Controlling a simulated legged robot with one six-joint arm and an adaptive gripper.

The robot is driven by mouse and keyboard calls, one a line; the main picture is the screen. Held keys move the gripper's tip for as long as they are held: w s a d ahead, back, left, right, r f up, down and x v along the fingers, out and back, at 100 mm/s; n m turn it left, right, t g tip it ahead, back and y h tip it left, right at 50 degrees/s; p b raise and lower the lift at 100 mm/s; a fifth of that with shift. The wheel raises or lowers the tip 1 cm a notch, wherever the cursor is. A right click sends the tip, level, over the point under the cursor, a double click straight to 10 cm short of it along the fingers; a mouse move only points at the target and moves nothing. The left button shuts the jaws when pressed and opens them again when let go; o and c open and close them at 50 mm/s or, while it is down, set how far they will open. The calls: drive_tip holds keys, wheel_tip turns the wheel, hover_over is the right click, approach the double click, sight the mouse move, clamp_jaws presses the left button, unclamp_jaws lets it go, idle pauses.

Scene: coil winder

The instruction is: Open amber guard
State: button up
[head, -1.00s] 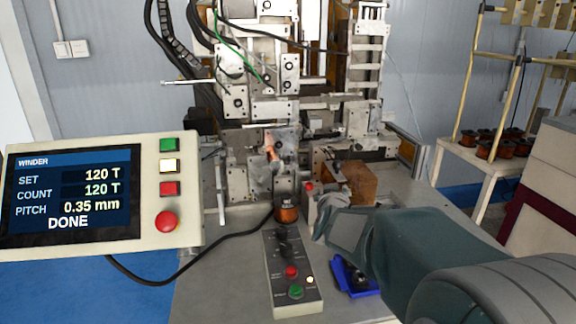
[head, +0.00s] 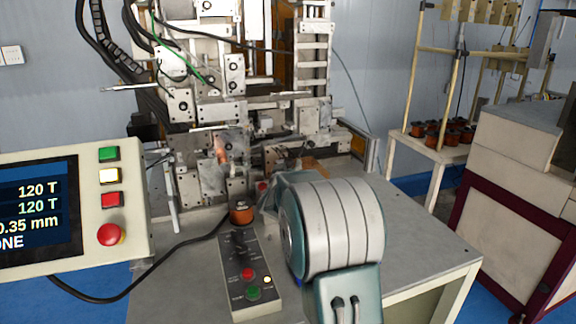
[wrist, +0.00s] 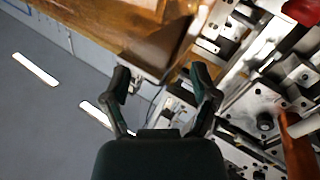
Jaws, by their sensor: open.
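In the wrist view an amber-brown panel (wrist: 110,28), likely the amber guard, fills the top, with a pale edge along its lower side. My gripper (wrist: 161,84) is open, with its two dark fingers apart and nothing visible between them. The fingertips show just below the panel's edge; I cannot tell whether they touch it. In the head view a small part of an amber-brown piece (head: 316,165) shows behind my arm. My arm hides most of that piece and my fingertips there.
The winding machine (head: 215,110) stands behind my arm. A display panel (head: 70,205) is at the left. A rack (head: 435,150) with spools is at the right. The bench's right side (head: 420,235) is clear.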

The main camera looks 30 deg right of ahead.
drive_tip(key=shift+w+d, duration=0.45)
drive_tip(key=shift+w, duration=0.1)
drive_tip(key=shift+a, duration=0.1)
clamp_jaws()
drive_tip(key=s+d, duration=0.3)
drive_tip(key=d, duration=0.9)
drive_tip(key=shift+s, duration=0.1)
drive_tip(key=shift+c, duration=0.3)
unclamp_jaws()
drive_tip(key=shift+o, duration=0.3)
